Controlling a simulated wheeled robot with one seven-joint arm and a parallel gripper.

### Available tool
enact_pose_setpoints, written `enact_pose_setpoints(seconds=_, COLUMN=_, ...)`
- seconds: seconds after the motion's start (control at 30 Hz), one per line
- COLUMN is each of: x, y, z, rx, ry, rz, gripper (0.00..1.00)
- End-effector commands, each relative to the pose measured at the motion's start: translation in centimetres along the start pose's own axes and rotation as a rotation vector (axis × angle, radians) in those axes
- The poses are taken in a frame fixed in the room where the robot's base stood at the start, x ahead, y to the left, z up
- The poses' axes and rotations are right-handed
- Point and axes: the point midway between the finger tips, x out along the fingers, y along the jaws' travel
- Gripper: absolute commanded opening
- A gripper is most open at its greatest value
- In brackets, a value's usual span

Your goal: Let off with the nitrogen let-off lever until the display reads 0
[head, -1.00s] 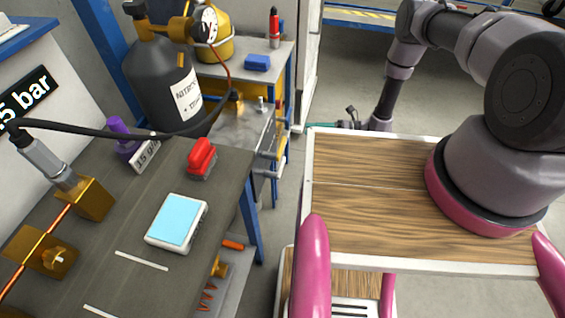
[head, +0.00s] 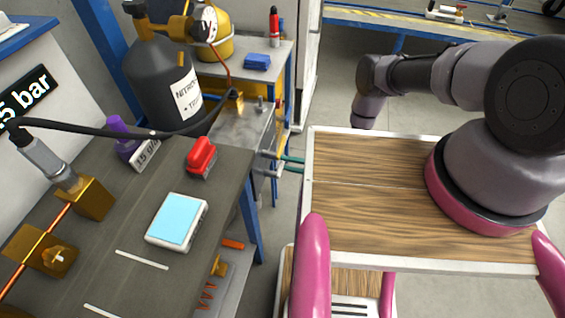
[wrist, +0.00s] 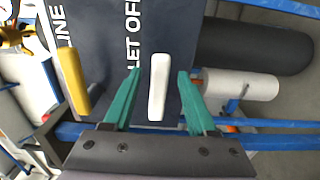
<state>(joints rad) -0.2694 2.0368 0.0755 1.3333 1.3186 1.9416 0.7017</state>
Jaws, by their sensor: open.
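The white lever (wrist: 158,87) stands beside the lettering "LET OFF" on a dark panel in the wrist view. My gripper (wrist: 160,73) is open, with one green finger on each side of this lever and visible gaps to it. In the head view my gripper (head: 283,163) reaches the side of the metal cabinet; which small handle there is the white lever I cannot tell. A device with a pale blue screen (head: 177,220) lies on the bench; no number is readable on it.
A yellow lever (wrist: 73,82) beside "LINE" stands left of my gripper in the wrist view. A dark nitrogen bottle (head: 160,85) with a gauge (head: 205,25) stands behind the bench. A red-handled object (head: 201,158) and a black hose (head: 110,133) are on the bench.

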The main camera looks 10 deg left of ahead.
Motion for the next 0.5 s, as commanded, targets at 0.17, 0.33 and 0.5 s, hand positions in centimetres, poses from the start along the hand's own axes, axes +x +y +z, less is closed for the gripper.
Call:
enact_pose_setpoints(seconds=0.17, x=1.7, y=0.0, z=0.0, rx=-0.001, ry=0.001, rz=0.001, gripper=0.57)
enact_pose_setpoints(seconds=0.33, x=2.0, y=0.0, z=0.1, rx=0.000, ry=-0.001, rz=0.001, gripper=0.57)
enact_pose_setpoints(seconds=0.5, x=2.0, y=0.0, z=0.1, rx=-0.001, ry=-0.001, rz=0.001, gripper=0.54)
